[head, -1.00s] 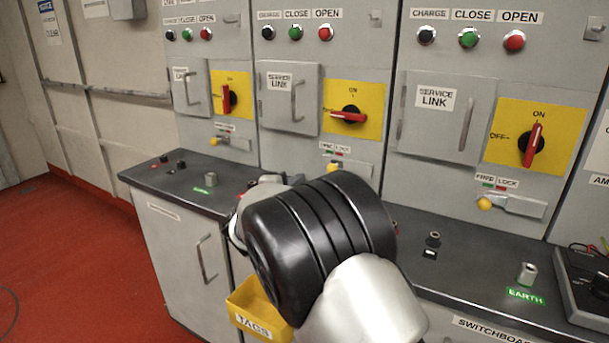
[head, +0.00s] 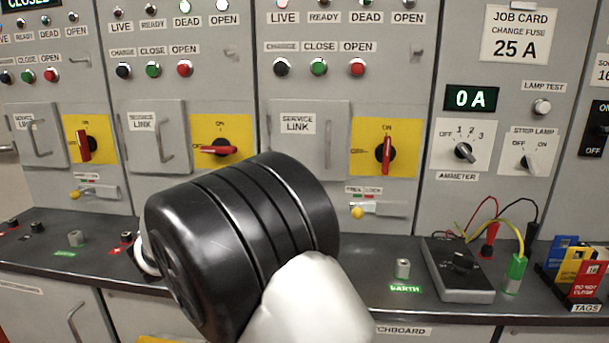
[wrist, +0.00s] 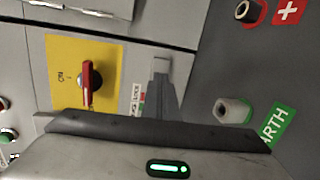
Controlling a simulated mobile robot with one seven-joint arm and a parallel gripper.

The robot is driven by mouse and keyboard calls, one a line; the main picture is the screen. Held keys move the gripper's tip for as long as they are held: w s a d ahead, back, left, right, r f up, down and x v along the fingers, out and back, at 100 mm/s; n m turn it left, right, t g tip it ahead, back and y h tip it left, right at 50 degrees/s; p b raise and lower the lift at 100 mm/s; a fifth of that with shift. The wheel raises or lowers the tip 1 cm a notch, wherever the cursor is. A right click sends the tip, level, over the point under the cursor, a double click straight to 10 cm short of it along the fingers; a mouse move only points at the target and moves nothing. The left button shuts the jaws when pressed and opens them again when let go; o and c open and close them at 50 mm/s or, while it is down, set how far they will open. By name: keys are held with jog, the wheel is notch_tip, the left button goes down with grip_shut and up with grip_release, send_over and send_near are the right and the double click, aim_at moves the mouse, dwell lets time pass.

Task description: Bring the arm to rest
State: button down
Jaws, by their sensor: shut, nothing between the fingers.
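In the wrist view my gripper (wrist: 165,130) shows along the lower edge as a grey body with a dark front edge and a lit green lamp. It is shut and I see nothing held. It faces a yellow switch plate (wrist: 60,65) with a red handle (wrist: 88,83) and an earth post (wrist: 232,110) on the bench. In the head view my black and white arm links fill the lower middle, and my gripper is hidden behind them. I cannot tell from these views how far the gripper is from the panel.
Grey cabinets with service-link doors (head: 310,135) and red handles (head: 386,153) stand behind a dark bench (head: 340,295). A meter box (head: 458,270) with leads, a green clip (head: 515,272) and a tag rack (head: 580,305) occupy its right side. Small posts (head: 403,267) stick up from it.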

jog(key=s+d+r+m+g+h, duration=0.1)
jog(key=s+d+m+g, duration=0.25)
jog(key=d, duration=0.65)
jog(key=s+d+r+m+g+h, duration=0.1)
jog(key=s+d+m+g, duration=0.2)
jog(key=d, duration=0.7)
jog(key=s+d+r+m+g+h, duration=0.1)
jog(key=s+d+m, duration=0.3)
jog(key=d, duration=0.7)
jog(key=s+d+f+m+g+y, duration=0.1)
jog(key=s+m+y, duration=0.1)
jog(key=s, duration=0.6)
jog(key=s+d+f+m+g+y, duration=0.1)
jog(key=s+d+m+y, duration=0.1)
jog(key=s, duration=0.7)
jog(key=s+d+f+m+y, duration=0.1)
jog(key=s+m+y, duration=0.1)
jog(key=s, duration=0.6)
notch_tip(320, 180, up, 26)
jog(key=p, duration=2.6)
jog(key=shift+r+p, duration=0.15)
jog(key=shift+p, duration=0.2)
